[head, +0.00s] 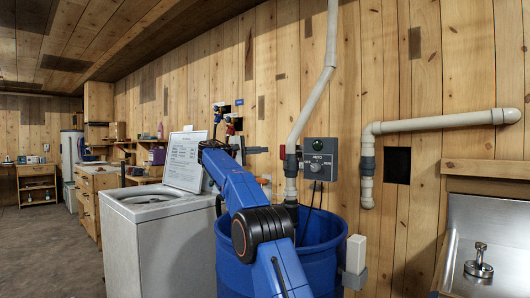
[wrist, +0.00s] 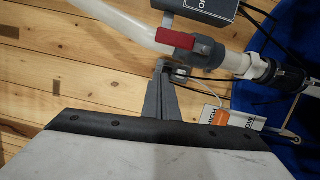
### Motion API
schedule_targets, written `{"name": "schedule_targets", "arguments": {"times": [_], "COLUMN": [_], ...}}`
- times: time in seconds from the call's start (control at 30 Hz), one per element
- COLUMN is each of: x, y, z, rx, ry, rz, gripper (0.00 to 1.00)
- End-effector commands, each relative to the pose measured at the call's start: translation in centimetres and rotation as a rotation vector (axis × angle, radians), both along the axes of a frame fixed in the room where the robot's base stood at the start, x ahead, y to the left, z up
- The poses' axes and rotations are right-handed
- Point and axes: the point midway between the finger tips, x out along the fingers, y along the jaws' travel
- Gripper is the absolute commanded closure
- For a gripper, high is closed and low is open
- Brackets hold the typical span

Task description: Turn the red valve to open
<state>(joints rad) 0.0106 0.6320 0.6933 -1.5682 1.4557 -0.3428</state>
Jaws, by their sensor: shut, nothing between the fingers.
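The red valve handle (wrist: 178,39) sits on a grey valve body in a white pipe (wrist: 232,61) in the wrist view. It looks roughly in line with the pipe, though the angle is hard to judge. In the head view the red handle (head: 282,152) is a small patch at the pipe's left side. My gripper (head: 264,150) reaches toward it from the left. In the wrist view my gripper (wrist: 176,70) is shut and empty, its tips just below the handle in the picture. I cannot tell whether they touch the valve.
A grey control box (head: 320,158) is just right of the valve. A blue barrel (head: 322,238) stands below, and a white washing machine (head: 150,245) is at left. The plank wall (wrist: 60,60) is behind.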

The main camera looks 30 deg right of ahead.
Motion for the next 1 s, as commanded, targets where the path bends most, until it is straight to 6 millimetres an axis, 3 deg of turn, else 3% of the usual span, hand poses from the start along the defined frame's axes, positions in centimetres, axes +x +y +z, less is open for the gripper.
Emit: {"name": "schedule_targets", "arguments": {"times": [0.3, 0.5, 1.0], "x": [-0.3, -0.6, -0.7], "y": [4.8, 6.9, 7.5], "z": [-0.1, -0.1, -0.1], "rx": [0.0, 0.001, 0.001], "ry": [0.002, 0.002, 0.002], "rz": [0.003, 0.002, 0.0], "gripper": [1.0, 1.0, 1.0]}}
